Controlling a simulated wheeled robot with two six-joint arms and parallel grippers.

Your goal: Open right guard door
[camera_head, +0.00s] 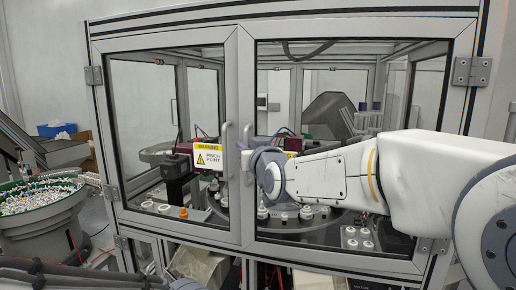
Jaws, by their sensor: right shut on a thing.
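The right guard door (352,258) is a clear panel in a grey metal frame, hinged at its right side. It looks closed, its left edge against the left guard door (236,100). My right arm reaches across the right door from the right. My right gripper (250,160) is at the right door's handle (247,133), near the door's left edge, and is shut on it. The wrist hides most of the fingers and the lower part of the handle. My left gripper is not in view.
The left door has its own handle (225,150) and a yellow pinch point sign (208,157) close by. A round bowl of small white parts (42,200) stands at the left. Behind the doors are a turntable and fixtures. Dark cables cross the bottom left.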

